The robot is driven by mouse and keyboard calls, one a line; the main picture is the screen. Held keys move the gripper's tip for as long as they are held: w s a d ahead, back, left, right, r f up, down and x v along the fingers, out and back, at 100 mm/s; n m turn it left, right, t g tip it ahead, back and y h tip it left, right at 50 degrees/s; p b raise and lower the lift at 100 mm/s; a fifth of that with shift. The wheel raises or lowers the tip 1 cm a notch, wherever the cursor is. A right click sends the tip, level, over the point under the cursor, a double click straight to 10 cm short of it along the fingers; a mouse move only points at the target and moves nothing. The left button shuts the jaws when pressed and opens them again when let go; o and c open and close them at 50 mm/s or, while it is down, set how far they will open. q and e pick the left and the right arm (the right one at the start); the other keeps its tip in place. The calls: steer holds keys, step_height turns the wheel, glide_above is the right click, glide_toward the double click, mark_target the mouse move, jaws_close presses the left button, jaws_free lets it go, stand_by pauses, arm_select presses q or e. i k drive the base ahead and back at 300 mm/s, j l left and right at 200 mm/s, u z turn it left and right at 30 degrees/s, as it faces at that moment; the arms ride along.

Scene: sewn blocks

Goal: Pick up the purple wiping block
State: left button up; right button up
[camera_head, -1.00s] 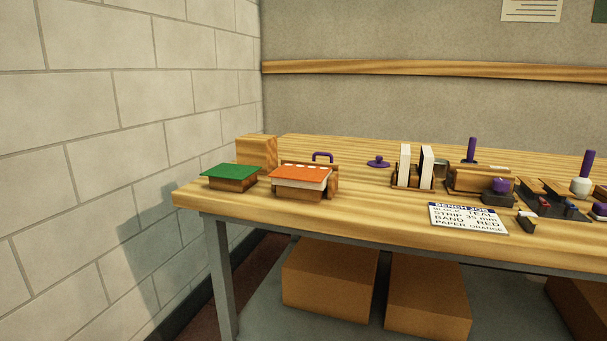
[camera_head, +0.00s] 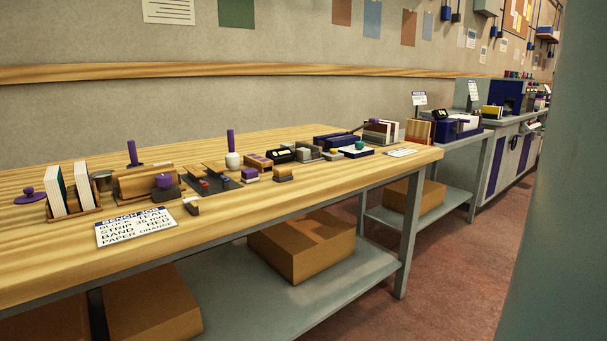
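A small block with a purple top and pale lower part (camera_head: 250,174) lies on the wooden bench near its front edge, right of the middle. It may be the purple wiping block, but it is too small to be sure. Neither of my grippers is in view.
The wooden bench (camera_head: 60,265) carries a job card (camera_head: 135,226), upright books in a rack (camera_head: 68,190), a wooden-handled block (camera_head: 283,174) and purple-handled tools. A box (camera_head: 303,245) sits on the shelf below. Red floor (camera_head: 440,285) is open at the right.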

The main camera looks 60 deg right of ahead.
mark_target(252, 176)
steer(key=z, duration=1.55)
